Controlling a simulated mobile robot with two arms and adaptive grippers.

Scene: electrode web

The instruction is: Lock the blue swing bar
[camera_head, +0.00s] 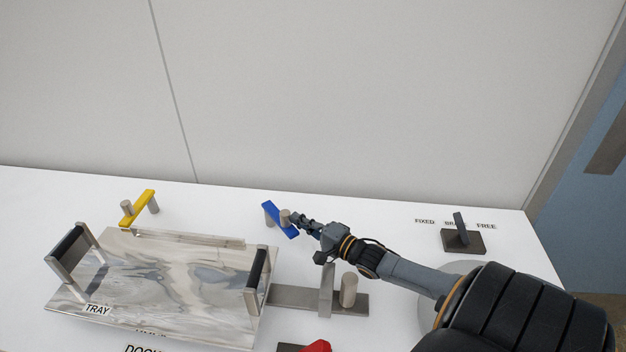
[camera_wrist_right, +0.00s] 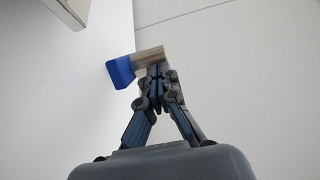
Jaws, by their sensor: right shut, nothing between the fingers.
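The blue swing bar (camera_head: 280,220) stands on a metal post behind the tray's right side, lying at a slant, with a short metal peg at its near right end. My right gripper (camera_head: 297,219) is shut and empty, with its fingertips at or very near that peg. In the right wrist view the blue bar (camera_wrist_right: 121,71) and its metal peg (camera_wrist_right: 149,53) appear just beyond the closed fingertips (camera_wrist_right: 157,70). I cannot tell whether they touch. My left gripper is not in view.
A metal tray (camera_head: 180,285) with two dark handles sits on the white table, left of my right arm. A yellow bar (camera_head: 138,208) on a post stands behind it. A metal bracket (camera_head: 326,290), a red part (camera_head: 318,346) and a dark lever switch (camera_head: 461,238) are nearby.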

